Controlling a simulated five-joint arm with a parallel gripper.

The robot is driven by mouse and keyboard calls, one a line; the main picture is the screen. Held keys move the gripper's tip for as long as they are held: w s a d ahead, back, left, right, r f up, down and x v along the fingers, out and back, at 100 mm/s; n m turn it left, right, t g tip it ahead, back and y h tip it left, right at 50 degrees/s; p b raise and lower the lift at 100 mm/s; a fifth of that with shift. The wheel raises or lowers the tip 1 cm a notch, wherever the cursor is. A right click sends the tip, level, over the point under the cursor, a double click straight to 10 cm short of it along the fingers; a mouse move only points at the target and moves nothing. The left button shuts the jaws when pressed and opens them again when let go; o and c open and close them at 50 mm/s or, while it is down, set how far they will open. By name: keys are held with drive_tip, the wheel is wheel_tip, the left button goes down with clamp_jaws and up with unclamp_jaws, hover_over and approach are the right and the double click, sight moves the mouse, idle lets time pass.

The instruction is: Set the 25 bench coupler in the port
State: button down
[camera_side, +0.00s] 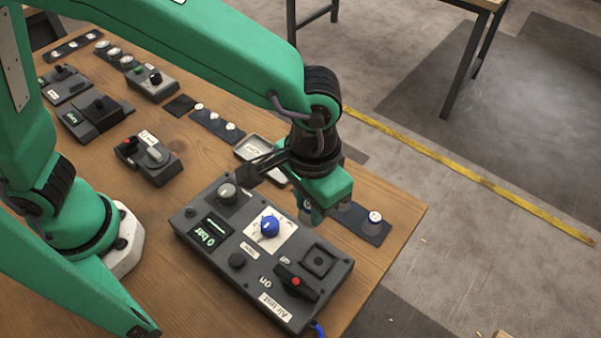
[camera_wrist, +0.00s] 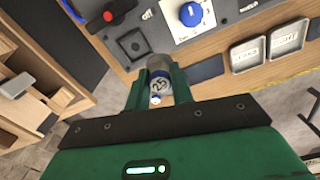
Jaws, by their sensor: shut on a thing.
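My gripper (camera_side: 318,212) is shut on the 25 bench coupler, above the far right side of the grey air test panel (camera_side: 222,262). In the wrist view, the coupler (camera_wrist: 160,84) is a grey cylinder with a blue band and a white "25" label, held between the green fingers (camera_wrist: 158,92). In the side view the fingers mostly hide it. The port (camera_side: 318,260) is a black square socket with a round centre at the panel's right end. It also shows in the wrist view (camera_wrist: 133,44), up and left of the coupler. The coupler is apart from it.
The panel carries a blue knob (camera_side: 269,226), a black lever with a red button (camera_side: 296,282) and a grey knob (camera_side: 227,192). A dark strip with a white-topped coupler (camera_side: 374,217) lies behind. Labelled grey trays (camera_wrist: 247,53) and other control boxes (camera_side: 150,158) stand on the wooden bench.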

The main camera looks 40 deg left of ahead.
drive_tip(key=shift+s+d+r+n, duration=0.1)
drive_tip(key=shift+s+d+n, duration=0.45)
drive_tip(key=shift+n, duration=0.65)
drive_tip(key=shift+s+d+r+n, duration=0.1)
drive_tip(key=shift+s+d+n, duration=0.15)
drive_tip(key=shift+d+n, duration=0.75)
drive_tip(key=shift+s+d+n, duration=0.4)
drive_tip(key=shift+n, duration=1)
drive_tip(key=shift+f, duration=0.2)
drive_tip(key=shift+f, duration=2.9)
drive_tip(key=shift+f, duration=0.55)
drive_tip(key=c, duration=0.7)
unclamp_jaws()
drive_tip(key=shift+o, duration=0.2)
